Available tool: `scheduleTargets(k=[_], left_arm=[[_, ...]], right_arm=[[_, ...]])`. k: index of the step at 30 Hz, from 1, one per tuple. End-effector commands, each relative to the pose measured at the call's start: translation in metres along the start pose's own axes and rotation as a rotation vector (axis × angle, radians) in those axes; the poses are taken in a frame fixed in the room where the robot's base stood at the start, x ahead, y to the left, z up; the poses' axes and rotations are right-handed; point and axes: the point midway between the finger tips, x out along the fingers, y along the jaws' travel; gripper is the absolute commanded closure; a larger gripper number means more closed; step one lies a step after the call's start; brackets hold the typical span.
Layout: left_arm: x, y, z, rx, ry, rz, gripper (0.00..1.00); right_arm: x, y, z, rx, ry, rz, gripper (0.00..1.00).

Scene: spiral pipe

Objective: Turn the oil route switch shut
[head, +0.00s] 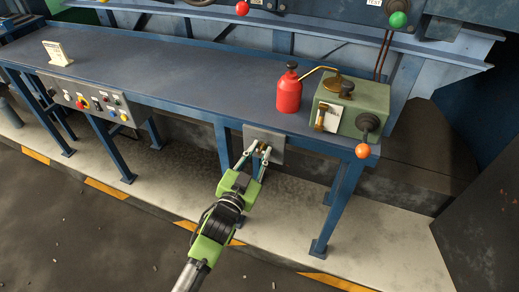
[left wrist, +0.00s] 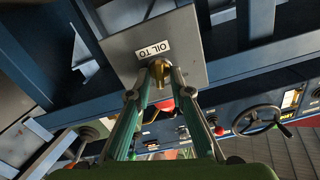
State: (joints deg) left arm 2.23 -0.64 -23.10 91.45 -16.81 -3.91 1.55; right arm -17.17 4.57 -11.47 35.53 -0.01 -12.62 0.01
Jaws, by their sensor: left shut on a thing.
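The oil route switch is a small brass lever (left wrist: 159,66) on a grey plate (head: 275,138) below the front edge of the blue bench. The plate also shows in the left wrist view (left wrist: 190,45), with a white label reading "OIL TO" (left wrist: 154,49). My left gripper (head: 258,152) reaches up to the plate. In the left wrist view its fingertips (left wrist: 160,70) are shut on the brass lever, one on each side. They hide part of the lever, so I cannot tell its exact angle. My right gripper is not in view.
A red oil can (head: 289,90) and a green box (head: 352,108) with an orange-knobbed lever (head: 364,145) stand on the bench above. A control panel (head: 95,104) is on the bench front at left. Blue bench legs (head: 338,205) stand either side of the gripper.

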Motion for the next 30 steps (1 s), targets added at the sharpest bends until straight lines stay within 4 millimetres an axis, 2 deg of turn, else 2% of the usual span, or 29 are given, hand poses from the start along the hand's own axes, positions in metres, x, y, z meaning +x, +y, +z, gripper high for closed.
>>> scheduleTargets(k=[12, 30], left_arm=[[-0.0001, -0.0014, -0.0003, -0.228, -0.001, 0.000, 1.00], [-0.0001, -0.0014, 0.0007, -0.272, -0.001, 0.000, 1.00]], right_arm=[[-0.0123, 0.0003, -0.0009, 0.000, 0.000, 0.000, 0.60], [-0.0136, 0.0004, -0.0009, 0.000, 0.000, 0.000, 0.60]])
